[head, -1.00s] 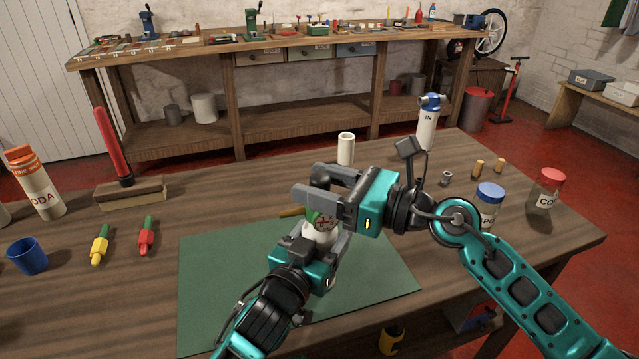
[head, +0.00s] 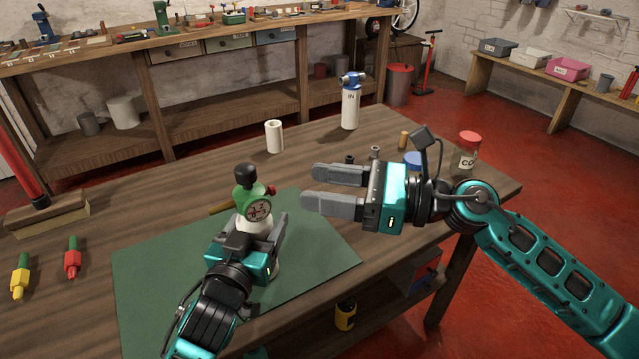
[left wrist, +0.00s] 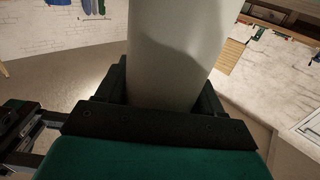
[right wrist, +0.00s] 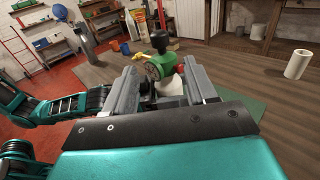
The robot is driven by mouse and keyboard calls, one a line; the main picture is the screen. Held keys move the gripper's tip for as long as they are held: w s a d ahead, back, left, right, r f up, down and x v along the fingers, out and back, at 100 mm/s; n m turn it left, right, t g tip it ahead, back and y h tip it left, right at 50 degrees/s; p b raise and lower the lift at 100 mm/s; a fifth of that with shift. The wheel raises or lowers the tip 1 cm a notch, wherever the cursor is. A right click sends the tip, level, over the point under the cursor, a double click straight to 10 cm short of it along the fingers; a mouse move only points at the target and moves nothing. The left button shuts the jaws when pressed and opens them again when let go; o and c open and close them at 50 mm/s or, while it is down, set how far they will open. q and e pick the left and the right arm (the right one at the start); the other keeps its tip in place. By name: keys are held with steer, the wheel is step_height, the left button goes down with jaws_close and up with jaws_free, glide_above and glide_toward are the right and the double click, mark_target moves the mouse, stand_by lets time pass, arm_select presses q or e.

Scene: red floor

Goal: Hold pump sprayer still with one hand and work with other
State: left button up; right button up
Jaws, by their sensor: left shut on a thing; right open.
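The pump sprayer stands upright on the green mat (head: 150,270). It has a white body, a green head (head: 246,203) with a round gauge, and a black knob (head: 245,175) on top. My left gripper (head: 262,235) is shut around its white body, which fills the left wrist view (left wrist: 175,50). My right gripper (head: 308,188) is open and empty, to the right of the sprayer's head, its fingers pointing left toward it and apart from it. In the right wrist view the sprayer's green head (right wrist: 160,68) appears beyond and between the open fingers (right wrist: 165,85).
A white cylinder (head: 274,136) and a white filter canister (head: 351,105) stand at the table's back. A red-lidded jar (head: 467,150) and a blue lid (head: 413,160) are behind my right arm.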

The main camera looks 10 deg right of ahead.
mark_target(255, 174)
stand_by(0.3)
steer(key=x, duration=1.2)
steer(key=shift+w+r, duration=0.1)
steer(key=shift+r, duration=0.2)
steer(key=shift+c, duration=0.2)
